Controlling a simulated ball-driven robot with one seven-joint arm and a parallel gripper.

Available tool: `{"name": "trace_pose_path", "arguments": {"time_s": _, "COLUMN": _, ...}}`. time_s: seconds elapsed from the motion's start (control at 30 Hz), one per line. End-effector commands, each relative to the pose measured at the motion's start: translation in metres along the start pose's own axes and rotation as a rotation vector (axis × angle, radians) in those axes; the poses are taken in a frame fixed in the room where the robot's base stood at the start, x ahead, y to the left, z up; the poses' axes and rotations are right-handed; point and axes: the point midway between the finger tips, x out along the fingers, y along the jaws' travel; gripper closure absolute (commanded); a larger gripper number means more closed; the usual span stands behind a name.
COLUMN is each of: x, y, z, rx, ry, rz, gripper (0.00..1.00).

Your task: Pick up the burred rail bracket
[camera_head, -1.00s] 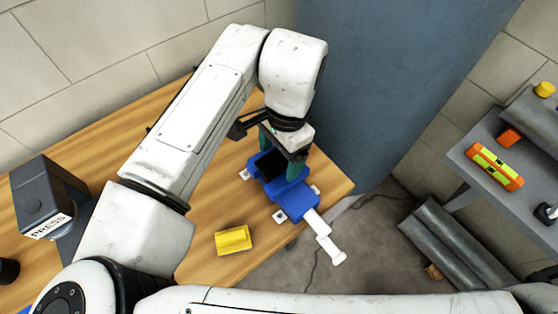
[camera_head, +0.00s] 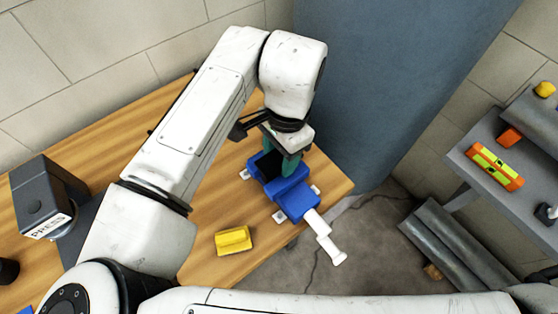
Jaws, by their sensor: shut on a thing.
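My gripper (camera_head: 284,165) points down into a blue vise (camera_head: 297,200) near the right end of the wooden table. Its teal fingers are drawn together and shut at the vise's jaw opening. What they grip is hidden by the fingers, the wrist and the vise. I take it to be the burred rail bracket, but cannot make out its shape. The vise has white mounting tabs and a white handle (camera_head: 326,238) that sticks out past the table edge.
A yellow block (camera_head: 233,240) lies on the wooden table (camera_head: 215,205) near its front edge. A dark press (camera_head: 42,200) stands at the left. A blue-grey column (camera_head: 385,80) rises behind the vise. At right, a grey shelf holds an orange level (camera_head: 495,167).

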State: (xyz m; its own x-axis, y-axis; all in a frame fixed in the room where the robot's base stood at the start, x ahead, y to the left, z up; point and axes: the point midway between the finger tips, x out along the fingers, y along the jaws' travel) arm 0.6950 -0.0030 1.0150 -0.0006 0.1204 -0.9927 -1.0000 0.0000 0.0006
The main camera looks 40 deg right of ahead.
Motion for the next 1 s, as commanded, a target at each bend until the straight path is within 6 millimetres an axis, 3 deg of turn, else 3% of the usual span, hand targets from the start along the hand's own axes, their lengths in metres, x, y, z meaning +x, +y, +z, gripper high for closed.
{"name": "trace_pose_path", "arguments": {"time_s": 0.2, "x": 0.000, "y": 0.000, "z": 0.000, "rx": 0.000, "ry": 0.000, "rz": 0.000, "gripper": 0.90}}
{"name": "trace_pose_path", "arguments": {"time_s": 0.67, "x": -0.009, "y": 0.000, "z": 0.001, "rx": 0.000, "ry": 0.001, "rz": -0.002, "gripper": 0.91}}
{"name": "trace_pose_path", "arguments": {"time_s": 0.87, "x": -0.038, "y": 0.001, "z": 0.005, "rx": 0.002, "ry": 0.001, "rz": -0.004, "gripper": 0.91}}
{"name": "trace_pose_path", "arguments": {"time_s": 1.0, "x": -0.064, "y": 0.024, "z": 0.013, "rx": 0.002, "ry": 0.001, "rz": -0.005, "gripper": 0.91}}
